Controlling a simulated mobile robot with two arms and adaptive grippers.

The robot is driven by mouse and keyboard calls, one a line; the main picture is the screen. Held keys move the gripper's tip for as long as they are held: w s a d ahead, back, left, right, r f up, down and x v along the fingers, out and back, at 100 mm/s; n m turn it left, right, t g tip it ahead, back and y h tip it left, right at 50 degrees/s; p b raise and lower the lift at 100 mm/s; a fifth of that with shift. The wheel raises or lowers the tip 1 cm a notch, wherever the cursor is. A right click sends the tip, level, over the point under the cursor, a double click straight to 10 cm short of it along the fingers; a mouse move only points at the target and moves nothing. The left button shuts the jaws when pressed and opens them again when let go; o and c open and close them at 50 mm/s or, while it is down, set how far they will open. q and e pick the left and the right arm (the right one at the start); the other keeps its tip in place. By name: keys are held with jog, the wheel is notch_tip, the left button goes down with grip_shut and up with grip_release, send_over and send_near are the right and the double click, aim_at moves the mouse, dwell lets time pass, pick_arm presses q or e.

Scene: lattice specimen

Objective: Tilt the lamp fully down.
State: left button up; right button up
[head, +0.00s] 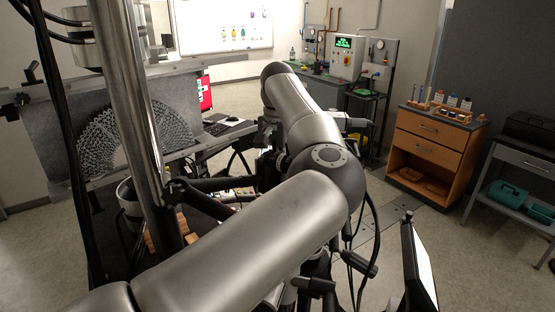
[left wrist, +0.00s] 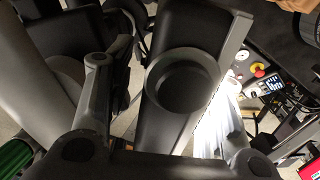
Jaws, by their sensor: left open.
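In the left wrist view, a long dark housing (left wrist: 172,38) with a round dark cup and a pale metal edge, likely the lamp, lies under my left gripper (left wrist: 165,105). Bright white light shows along its right side. The gripper's two fingers are spread apart on either side of the housing, with nothing clearly held. Whether a finger touches it I cannot tell. In the head view my left arm covers most of the gripper (head: 268,150) and hides this housing. A tilted dark panel with a white face (head: 423,265) stands at lower right; whether it is a lamp I cannot tell.
A grey plate with a lattice specimen (head: 135,140) stands at left behind a metal column. A control box with knobs and a red button (left wrist: 265,78) is close by. A wooden cabinet (head: 432,140) and grey cart (head: 510,165) stand at right, with open floor before them.

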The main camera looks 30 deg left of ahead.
pick_arm(q)
jog(key=shift+c, duration=0.7)
grip_shut()
pick_arm(e)
jog(key=shift+s+r, duration=0.1)
jog(key=shift+s, duration=0.05)
pick_arm(q)
jog(key=shift+a+r+p, duration=0.1)
jog(key=shift+r+p, duration=0.1)
jog(key=shift+p, duration=0.15)
jog(key=h+p, duration=0.2)
jog(key=p, duration=0.1)
jog(key=shift+r, duration=0.2)
jog(key=shift+f+h+p, duration=0.15)
jog(key=shift+h+p, duration=0.45)
jog(key=shift+p, duration=0.1)
jog(key=shift+d+f, duration=0.15)
jog(key=shift+d, duration=0.05)
pick_arm(e)
notch_tip(320, 180, up, 5)
